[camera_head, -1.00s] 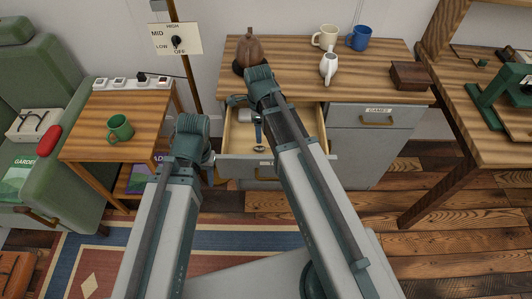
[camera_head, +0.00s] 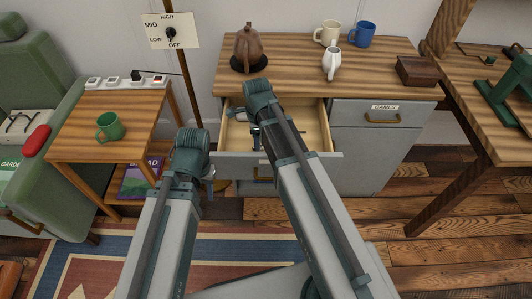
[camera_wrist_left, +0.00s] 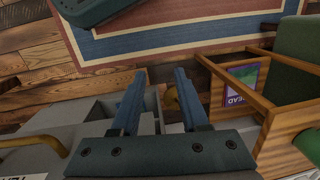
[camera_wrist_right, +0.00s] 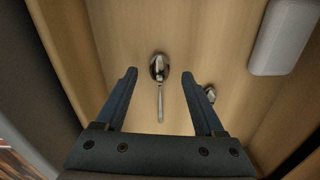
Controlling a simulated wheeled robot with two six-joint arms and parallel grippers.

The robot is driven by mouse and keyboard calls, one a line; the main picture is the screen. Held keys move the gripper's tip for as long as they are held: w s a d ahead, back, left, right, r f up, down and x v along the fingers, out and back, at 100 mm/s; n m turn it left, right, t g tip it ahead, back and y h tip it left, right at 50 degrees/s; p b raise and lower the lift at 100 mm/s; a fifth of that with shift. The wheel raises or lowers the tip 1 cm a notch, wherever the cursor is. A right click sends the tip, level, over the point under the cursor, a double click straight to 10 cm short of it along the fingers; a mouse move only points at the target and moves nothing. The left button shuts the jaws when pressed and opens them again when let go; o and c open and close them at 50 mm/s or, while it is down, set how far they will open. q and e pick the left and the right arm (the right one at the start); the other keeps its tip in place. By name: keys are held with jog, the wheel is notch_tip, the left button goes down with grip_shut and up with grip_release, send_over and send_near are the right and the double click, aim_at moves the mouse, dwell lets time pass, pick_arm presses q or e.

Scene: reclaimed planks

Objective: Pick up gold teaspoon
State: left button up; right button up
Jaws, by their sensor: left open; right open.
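In the right wrist view a shiny spoon (camera_wrist_right: 159,70) lies on the drawer's wooden floor, its bowl level with my fingertips and its handle pointing back between the fingers. It looks silvery to brownish; I cannot tell that it is gold. My right gripper (camera_wrist_right: 159,75) is open and empty above it, one finger on each side. A second small shiny piece (camera_wrist_right: 209,93), perhaps another spoon's bowl, is partly hidden by the right-hand finger. My left gripper (camera_wrist_left: 160,74) is open and empty, outside the drawer front, above the floor.
The open drawer (camera_head: 317,126) has walls close around my right gripper. A pale grey box-like item (camera_wrist_right: 285,37) lies in it. A brown teapot-like pot (camera_head: 248,50), mugs and a white jug (camera_head: 331,64) stand on the cabinet top. A side table (camera_head: 80,140) stands left.

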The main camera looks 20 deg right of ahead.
notch_tip(320, 180, down, 2)
jog(key=shift+f+b, duration=0.1)
jog(key=shift+b, duration=0.45)
pick_arm(q)
jog(key=shift+f, duration=0.95)
pick_arm(e)
jog(key=shift+c, duration=0.2)
grip_shut()
jog(key=shift+r, duration=0.2)
pick_arm(q)
notch_tip(320, 180, up, 10)
jog(key=p, duration=1)
pick_arm(e)
notch_tip(320, 180, up, 10)
pick_arm(q)
jog(key=shift+a, duration=0.1)
pick_arm(e)
jog(key=shift+a, duration=0.15)
